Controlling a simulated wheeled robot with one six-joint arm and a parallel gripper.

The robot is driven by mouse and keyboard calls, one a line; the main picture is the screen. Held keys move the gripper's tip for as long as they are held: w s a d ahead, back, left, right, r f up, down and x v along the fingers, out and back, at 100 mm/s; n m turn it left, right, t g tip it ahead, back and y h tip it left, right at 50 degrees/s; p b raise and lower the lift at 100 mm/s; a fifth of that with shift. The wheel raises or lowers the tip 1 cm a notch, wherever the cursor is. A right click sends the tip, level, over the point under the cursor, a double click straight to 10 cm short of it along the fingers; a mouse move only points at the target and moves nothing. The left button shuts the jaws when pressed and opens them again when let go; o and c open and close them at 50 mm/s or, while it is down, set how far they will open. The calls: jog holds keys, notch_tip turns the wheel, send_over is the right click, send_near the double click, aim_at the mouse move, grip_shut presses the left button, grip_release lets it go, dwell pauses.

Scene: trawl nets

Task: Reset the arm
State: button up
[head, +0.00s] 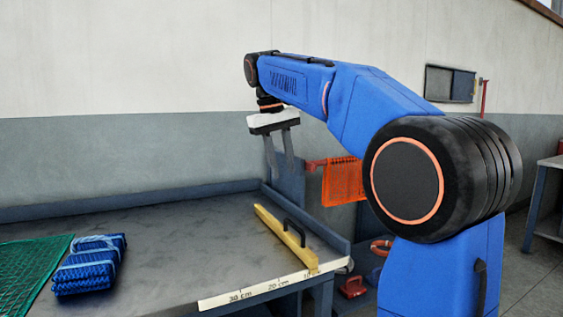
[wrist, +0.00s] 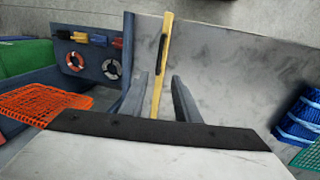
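My arm is raised over the right end of the grey workbench (head: 180,240), bent, with the wrist pointing down. My gripper (head: 282,173) hangs well above the bench top. Its two grey fingers stand apart with nothing held between them. In the wrist view the gripper (wrist: 159,80) also shows a clear gap. Through that gap a yellow bar with a black handle (wrist: 157,75) is seen below. In the head view the yellow bar (head: 272,232) lies on the bench, below the gripper.
A blue folded net (head: 90,268) and a green net (head: 30,275) lie at the bench's left. A white ruler strip (head: 240,296) runs along the front edge. An orange net (head: 343,182) hangs past the right end. The middle of the bench is clear.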

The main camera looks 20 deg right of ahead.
jog(key=shift+a+r, duration=0.1)
jog(key=shift+r, duration=0.4)
jog(key=s+a+f+t+y, duration=0.2)
jog(key=s+f+t, duration=0.2)
jog(key=s+f, duration=2.6)
notch_tip(320, 180, down, 4)
jog(key=shift+a+r+t, duration=0.25)
jog(key=shift+t, duration=0.15)
